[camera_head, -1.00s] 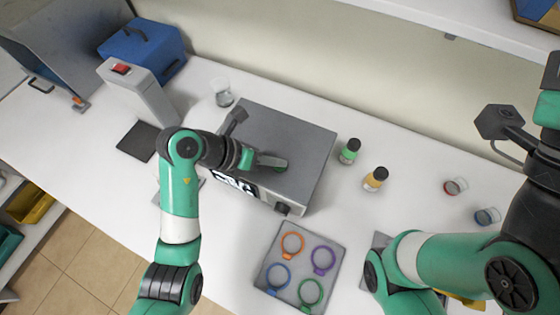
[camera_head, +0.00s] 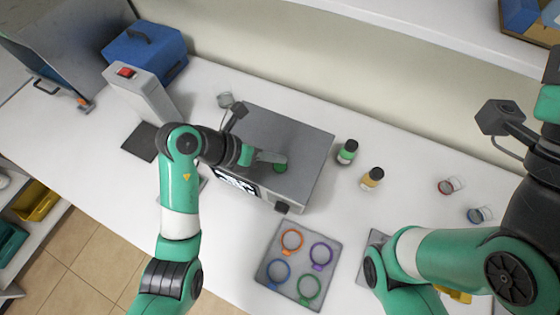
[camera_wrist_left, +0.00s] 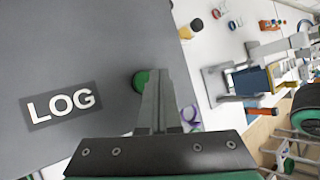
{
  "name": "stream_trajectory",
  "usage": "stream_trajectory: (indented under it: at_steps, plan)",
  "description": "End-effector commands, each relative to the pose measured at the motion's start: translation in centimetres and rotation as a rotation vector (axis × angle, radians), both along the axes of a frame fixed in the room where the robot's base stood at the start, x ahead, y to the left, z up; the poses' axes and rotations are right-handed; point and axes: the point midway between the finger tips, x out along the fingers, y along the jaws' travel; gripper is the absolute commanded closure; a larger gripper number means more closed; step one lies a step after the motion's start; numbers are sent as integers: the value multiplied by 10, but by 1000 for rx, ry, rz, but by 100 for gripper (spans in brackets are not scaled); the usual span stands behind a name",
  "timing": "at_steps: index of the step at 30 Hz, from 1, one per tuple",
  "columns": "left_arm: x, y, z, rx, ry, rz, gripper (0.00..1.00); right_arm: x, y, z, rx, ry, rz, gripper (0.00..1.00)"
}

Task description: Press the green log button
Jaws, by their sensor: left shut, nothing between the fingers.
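The grey test machine (camera_head: 302,142) stands on the white bench, with a display on its front. The round green log button (camera_head: 281,168) is on its top; in the left wrist view the button (camera_wrist_left: 140,81) sits beside the white LOG label (camera_wrist_left: 62,103). My left gripper (camera_head: 284,157) is shut and empty over the machine top. In the left wrist view its fingertips (camera_wrist_left: 158,74) are just right of the button and partly overlap it. I cannot tell whether they touch it. My right arm is at the right, its fingers out of view.
A green-labelled bottle (camera_head: 347,152) and a yellow-labelled bottle (camera_head: 372,179) stand right of the machine. A grey tray (camera_head: 301,261) with coloured rings lies in front. A glass beaker (camera_head: 226,101) stands behind left.

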Motion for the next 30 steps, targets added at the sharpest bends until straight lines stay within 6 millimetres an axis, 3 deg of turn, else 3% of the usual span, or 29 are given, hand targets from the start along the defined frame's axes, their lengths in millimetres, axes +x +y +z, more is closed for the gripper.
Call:
stream_trajectory:
  at_steps: [3, 11, 30]
  plan:
    - [0, 0, 17, 0, -1, -1, 100, 0, 0, 13, 0, 0, 0, 50]
    - [0, 0, 36, 0, -1, -1, 100, 0, 0, 8, 0, 0, 0, 50]
    - [0, 0, 36, 0, 0, 0, 100, 0, 0, 8, 0, 0, 0, 50]
